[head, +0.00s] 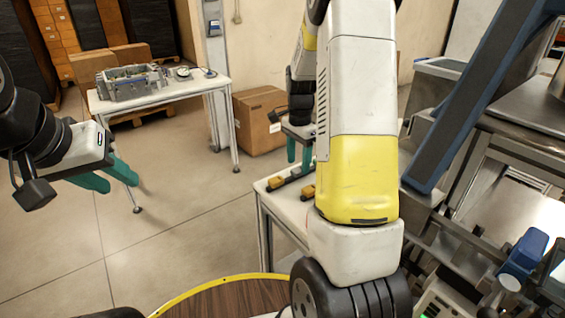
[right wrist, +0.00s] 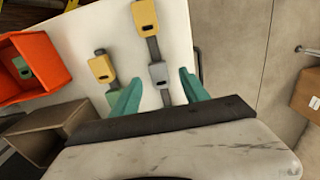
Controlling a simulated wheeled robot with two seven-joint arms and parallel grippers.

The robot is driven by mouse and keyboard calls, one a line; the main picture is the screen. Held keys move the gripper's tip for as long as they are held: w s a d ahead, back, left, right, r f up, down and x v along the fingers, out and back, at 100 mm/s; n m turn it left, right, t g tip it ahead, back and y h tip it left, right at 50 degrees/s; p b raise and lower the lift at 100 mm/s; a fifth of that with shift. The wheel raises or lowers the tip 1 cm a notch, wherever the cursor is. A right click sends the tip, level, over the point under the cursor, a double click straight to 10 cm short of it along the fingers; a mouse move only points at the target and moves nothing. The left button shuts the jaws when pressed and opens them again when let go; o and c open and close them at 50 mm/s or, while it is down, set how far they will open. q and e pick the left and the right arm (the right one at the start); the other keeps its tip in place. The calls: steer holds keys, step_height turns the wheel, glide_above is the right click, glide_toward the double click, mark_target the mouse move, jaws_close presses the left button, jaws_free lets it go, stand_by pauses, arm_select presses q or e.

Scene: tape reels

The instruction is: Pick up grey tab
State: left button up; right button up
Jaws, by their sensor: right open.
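The grey tab (right wrist: 158,74) sits on a dark strip on the white table, in the right wrist view. A yellow tab (right wrist: 145,15) is further up the same strip. A second strip to the left carries another yellow tab (right wrist: 102,68) and a green tab (right wrist: 112,97), partly hidden by a finger. My right gripper (right wrist: 160,92) is open, its teal fingers on either side of the grey tab in the picture; contact cannot be told. It also shows above the table in the head view (head: 299,150). My left gripper (head: 110,178) is open and empty, away from the table.
An orange bin (right wrist: 52,58) with a green piece inside and a brown open box (right wrist: 38,128) stand left in the right wrist view. My right arm hides much of the white table (head: 283,212) in the head view. A cardboard box (head: 260,121) stands on the floor behind.

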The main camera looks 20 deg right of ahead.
step_height(320, 180, down, 2)
jaws_close()
stand_by(0.3)
steer(key=shift+r, duration=0.15)
